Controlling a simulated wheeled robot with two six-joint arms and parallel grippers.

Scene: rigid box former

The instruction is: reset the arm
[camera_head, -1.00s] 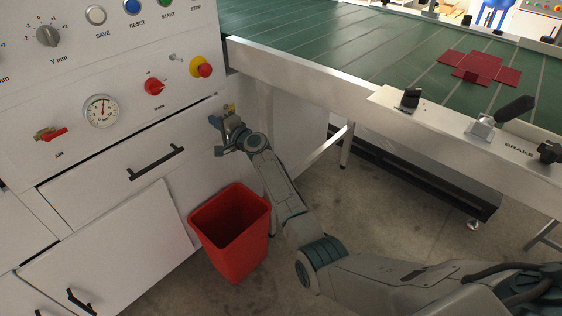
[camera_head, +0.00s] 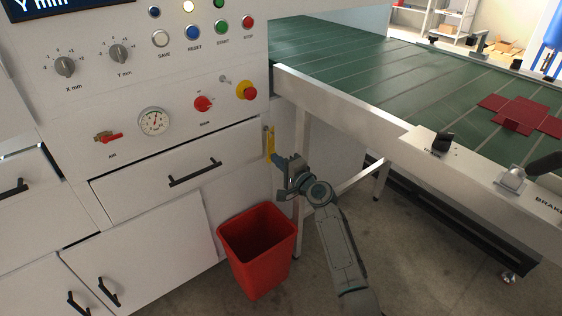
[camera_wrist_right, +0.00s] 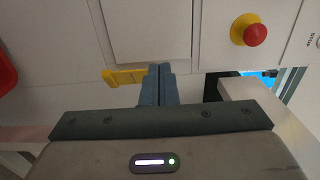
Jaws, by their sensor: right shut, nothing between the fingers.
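My right gripper (camera_head: 284,172) is in front of the machine's lower right corner, above and to the right of the red bin. In the right wrist view its fingers (camera_wrist_right: 158,84) are together with nothing between them. They point toward the white machine front near a yellow piece (camera_wrist_right: 124,77), which also shows in the head view (camera_head: 270,143). I cannot tell whether they touch it. My left gripper is in neither view.
The red bin (camera_head: 285,270) stands below my right gripper. The white machine panel (camera_head: 70,125) has knobs, a gauge and a red-yellow stop button (camera_head: 246,91). A conveyor with a metal side rail (camera_head: 340,107) lies to the right, carrying a dark red flat blank (camera_head: 521,113).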

